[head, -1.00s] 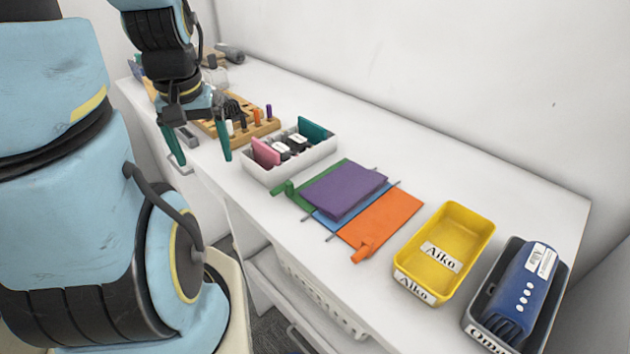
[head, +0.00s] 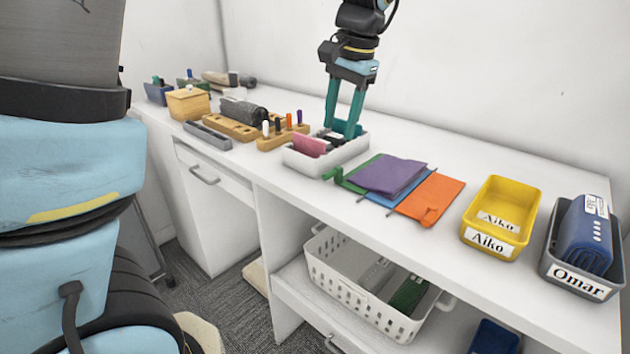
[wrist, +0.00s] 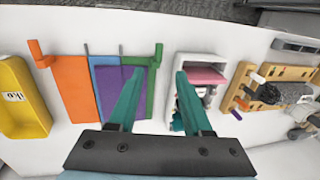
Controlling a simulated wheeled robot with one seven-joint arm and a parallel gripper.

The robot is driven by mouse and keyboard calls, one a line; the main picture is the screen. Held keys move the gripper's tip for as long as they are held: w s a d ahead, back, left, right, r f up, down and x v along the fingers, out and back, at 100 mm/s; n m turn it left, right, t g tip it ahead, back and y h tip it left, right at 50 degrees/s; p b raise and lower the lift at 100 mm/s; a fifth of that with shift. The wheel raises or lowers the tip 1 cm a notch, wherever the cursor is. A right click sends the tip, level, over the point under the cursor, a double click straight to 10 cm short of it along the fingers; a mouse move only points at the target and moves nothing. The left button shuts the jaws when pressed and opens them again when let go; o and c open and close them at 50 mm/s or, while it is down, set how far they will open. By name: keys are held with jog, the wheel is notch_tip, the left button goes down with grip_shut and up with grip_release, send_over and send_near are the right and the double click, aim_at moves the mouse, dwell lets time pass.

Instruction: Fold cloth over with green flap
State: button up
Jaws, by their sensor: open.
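The folding cloth lies on the white desk, with a purple panel (head: 388,176) on top, a blue panel (head: 399,196) partly under it, an orange panel (head: 430,197) at right and a green flap (head: 350,174) at left. The green flap has a tab at its front corner, and the orange one has a tab too. In the wrist view the purple panel (wrist: 108,90) covers the middle, with the green flap (wrist: 151,88) beside it. My gripper (head: 343,132) is open and empty, its teal fingers over the white box (head: 330,160), left of the cloth. In the wrist view its fingertips (wrist: 157,72) are apart.
The box holds pink and dark items. A yellow tray labelled Aiko (head: 500,215) and a grey Omar tray (head: 580,280) stand at right. A wooden marker rack (head: 283,136) is at left. A white basket (head: 365,290) is below the desk.

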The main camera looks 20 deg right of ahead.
aim_at(330, 172)
jog(key=f, duration=0.3)
jog(key=w+f+p, duration=0.1)
jog(key=f, duration=0.3)
jog(key=a+f, duration=0.1)
jog(key=f, duration=0.2)
jog(key=shift+w+f, duration=0.3)
jog(key=shift+c, duration=0.2)
grip_shut()
dwell(0.9)
